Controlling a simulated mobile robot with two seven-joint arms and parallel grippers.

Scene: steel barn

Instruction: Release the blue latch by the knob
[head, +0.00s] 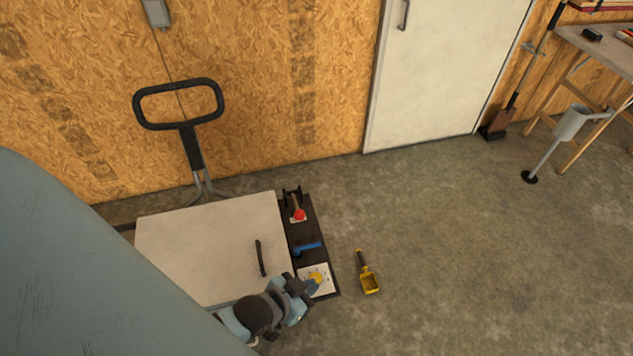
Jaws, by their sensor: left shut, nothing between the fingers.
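The blue latch (308,247) is a small blue bar lying across the dark strip on the right side of a pale-lidded box. A red round knob (299,215) on a short lever stands behind it on the same strip. In front of it is a white plate with a yellow round part (318,276), partly covered by my gripper. My left gripper (309,287) is shut and empty, over or beside this plate and nearer the camera than the latch. A gap shows between it and the blue bar. My right gripper is out of view.
The box's pale lid (200,245) has a black handle (260,258). A black loop handle (180,104) stands behind it by the wooden wall. A yellow scoop (368,280) lies on the floor to the right. A workbench (600,45) is far right.

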